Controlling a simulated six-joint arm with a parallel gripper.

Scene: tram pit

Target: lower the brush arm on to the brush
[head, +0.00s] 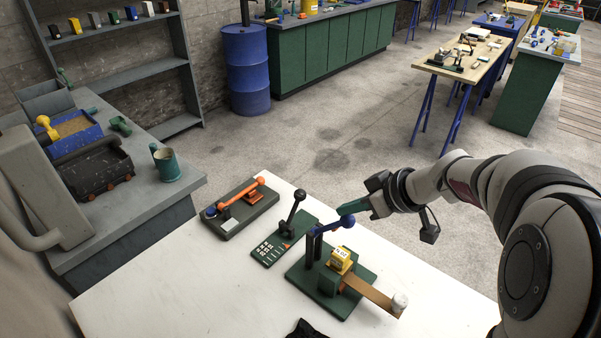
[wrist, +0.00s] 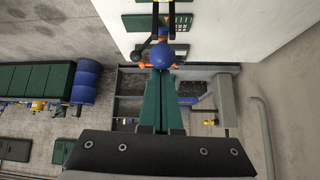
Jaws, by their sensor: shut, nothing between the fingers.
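On the white table stands a green base (head: 363,290) with dark upright posts. The brush arm (head: 327,228), a blue bar with a round blue knob (head: 347,221), is raised from the posts and slopes up to the right. Below it, a yellow labelled block (head: 340,258), possibly the brush, sits on the green body beside a brown strip with a pale knob. My gripper (head: 341,210) is shut and empty, its green fingertips just above and beside the blue knob. In the wrist view, the knob (wrist: 168,52) is just beyond the fingertips (wrist: 161,72); I cannot tell whether they touch.
Left of the base are a green plate with a black-knobbed lever (head: 294,210) and a grey plate with an orange lever (head: 240,205). A black thing (head: 308,328) lies at the near edge. The white table (head: 160,290) is bare at left. A grey bench (head: 190,178) stands beyond.

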